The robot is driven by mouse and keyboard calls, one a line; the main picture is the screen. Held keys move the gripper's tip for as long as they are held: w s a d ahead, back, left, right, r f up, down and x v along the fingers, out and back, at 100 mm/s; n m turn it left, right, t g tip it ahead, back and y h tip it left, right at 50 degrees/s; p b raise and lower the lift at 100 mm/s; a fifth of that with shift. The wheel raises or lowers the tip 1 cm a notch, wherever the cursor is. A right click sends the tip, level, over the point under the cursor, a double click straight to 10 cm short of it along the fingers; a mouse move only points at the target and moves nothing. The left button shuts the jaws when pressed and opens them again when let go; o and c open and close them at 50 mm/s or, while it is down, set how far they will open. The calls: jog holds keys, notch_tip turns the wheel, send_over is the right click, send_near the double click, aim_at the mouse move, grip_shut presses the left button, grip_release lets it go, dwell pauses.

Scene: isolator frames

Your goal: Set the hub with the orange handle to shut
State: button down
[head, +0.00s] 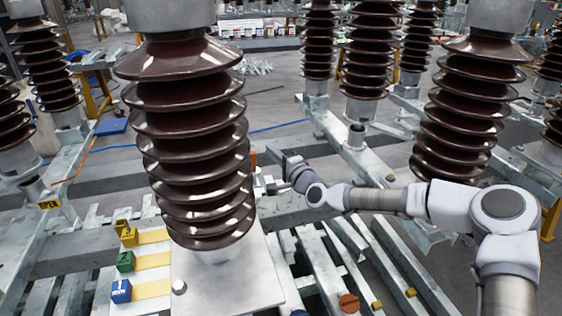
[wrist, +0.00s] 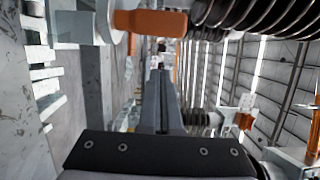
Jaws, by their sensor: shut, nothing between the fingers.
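The orange handle (wrist: 150,21) shows in the wrist view, running sideways across the top from a pale grey hub (wrist: 98,22). In the head view only a small orange part of the handle (head: 253,159) shows at the right edge of the big brown insulator, which hides the rest and the hub. My gripper (head: 283,160) is just right of that orange part. In the wrist view my gripper (wrist: 160,78) has its dark fingers together with nothing between them, their tips below the handle in the picture. I cannot tell whether they touch it.
The big ribbed insulator (head: 195,140) stands close left of my gripper. Another insulator (head: 470,110) rises behind my arm. A yellow OPEN label (head: 49,204) is at the left. Yellow, green and blue blocks (head: 121,291) sit front left. Grey steel beams (head: 330,260) cross below my arm.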

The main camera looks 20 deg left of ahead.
aim_at(254, 163)
jog(key=shift+s+a, duration=0.25)
jog(key=shift+s, duration=0.35)
jog(key=shift+s+a, duration=0.2)
jog(key=shift+s, duration=0.45)
jog(key=shift+s+a, duration=0.25)
jog(key=shift+s, duration=0.35)
jog(key=shift+s+a, duration=0.25)
jog(key=shift+s, duration=0.6)
jog(key=shift+s+a, duration=0.2)
jog(key=shift+s, duration=0.6)
